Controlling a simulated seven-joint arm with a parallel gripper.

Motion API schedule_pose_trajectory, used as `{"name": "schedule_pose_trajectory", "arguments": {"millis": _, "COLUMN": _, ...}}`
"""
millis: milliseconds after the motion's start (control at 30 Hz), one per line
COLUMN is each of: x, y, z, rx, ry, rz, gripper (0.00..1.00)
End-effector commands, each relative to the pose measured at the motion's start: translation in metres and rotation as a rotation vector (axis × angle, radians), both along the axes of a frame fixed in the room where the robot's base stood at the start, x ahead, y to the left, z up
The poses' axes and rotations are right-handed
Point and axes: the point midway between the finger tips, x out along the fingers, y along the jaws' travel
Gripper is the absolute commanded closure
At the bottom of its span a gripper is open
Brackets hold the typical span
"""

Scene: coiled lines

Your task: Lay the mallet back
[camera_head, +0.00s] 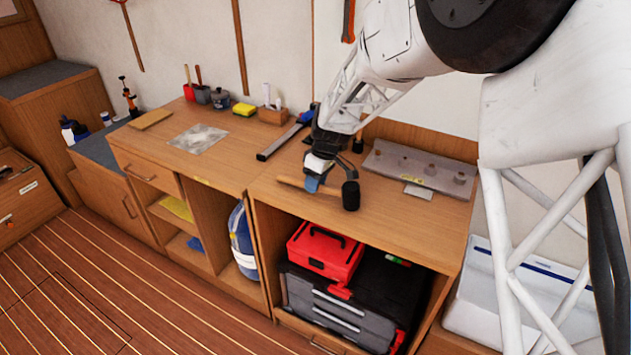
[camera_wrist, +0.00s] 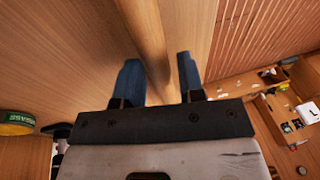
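The mallet has a black head (camera_head: 350,196) and a pale wooden handle (camera_head: 293,183). It is at the right part of the wooden bench, with the head toward the front right. My gripper (camera_head: 312,185) is low over the handle, its blue fingers pointing down. In the wrist view the handle (camera_wrist: 147,35) runs down between the two blue fingers of my gripper (camera_wrist: 160,70). A narrow gap shows between the handle and the right finger, so the gripper looks open around it. Whether the mallet rests fully on the bench is unclear.
A grey metal rack (camera_head: 420,166) with round recesses lies behind and right of the mallet, a light plate (camera_head: 418,191) before it. A blue-and-black clamp (camera_head: 285,140) lies to the left. The bench front is clear.

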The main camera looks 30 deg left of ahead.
Motion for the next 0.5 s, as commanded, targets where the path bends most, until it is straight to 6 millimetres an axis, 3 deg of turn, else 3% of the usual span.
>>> {"name": "schedule_pose_trajectory", "arguments": {"millis": 100, "x": 0.0, "y": 0.0001, "z": 0.0002, "rx": 0.0, "ry": 0.0, "rz": 0.0, "gripper": 0.51}}
{"name": "schedule_pose_trajectory", "arguments": {"millis": 500, "x": 0.0004, "y": 0.0, "z": 0.0046, "rx": 0.001, "ry": -0.001, "rz": 0.0, "gripper": 0.51}}
